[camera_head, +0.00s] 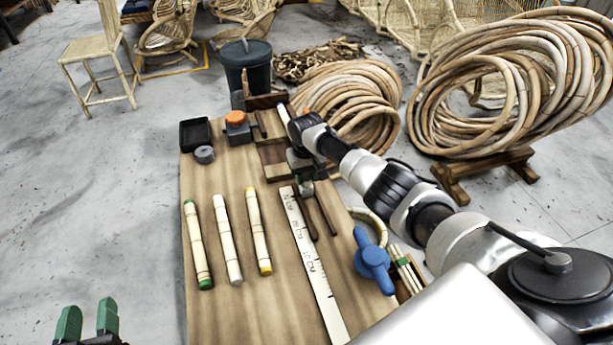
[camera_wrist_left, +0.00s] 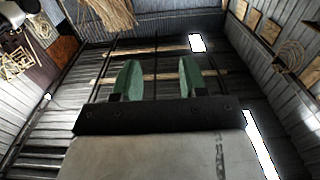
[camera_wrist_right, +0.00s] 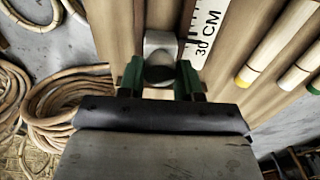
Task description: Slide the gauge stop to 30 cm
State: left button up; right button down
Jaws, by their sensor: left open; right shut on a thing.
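A white gauge ruler (camera_head: 312,262) with CM marks runs along the wooden bench, and its 30 CM mark shows in the right wrist view (camera_wrist_right: 206,32). My right gripper (camera_wrist_right: 160,78) is shut on the gauge stop, a small grey metal block (camera_wrist_right: 160,50), right beside the 30 CM mark. In the head view my right gripper (camera_head: 305,182) is at the ruler's far end, and my arm partly hides the stop. My left gripper (camera_head: 88,322) is open and empty at the lower left, off the bench; its green fingers (camera_wrist_left: 157,80) point at the roof in its wrist view.
Several rattan poles with coloured ends (camera_head: 228,240) lie left of the ruler. A black tray (camera_head: 195,133), an orange-topped object (camera_head: 236,120) and a wooden fixture (camera_head: 272,150) stand at the far end. A blue tool (camera_head: 371,262) lies on the right. Rattan coils (camera_head: 350,105) stand beyond.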

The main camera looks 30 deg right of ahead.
aim_at(306, 177)
jog(key=c, duration=0.8)
grip_release()
jog(key=shift+o, duration=0.2)
jog(key=shift+r, duration=0.15)
notch_tip(306, 177, up, 5)
jog(key=shift+f+p, duration=0.2)
jog(key=shift+p, duration=1)
pick_arm(q)
jog(key=s+a+f+g+y+p, duration=0.2)
jog(key=s+a+f+g+y, duration=0.1)
jog(key=s+f+g, duration=0.7)
jog(key=shift+a+f+n+g, duration=0.15)
jog(key=shift+a+n+g, duration=0.25)
jog(key=shift+a+g, duration=0.6)
pick_arm(e)
notch_tip(306, 177, up, 6)
jog(key=shift+f, duration=0.1)
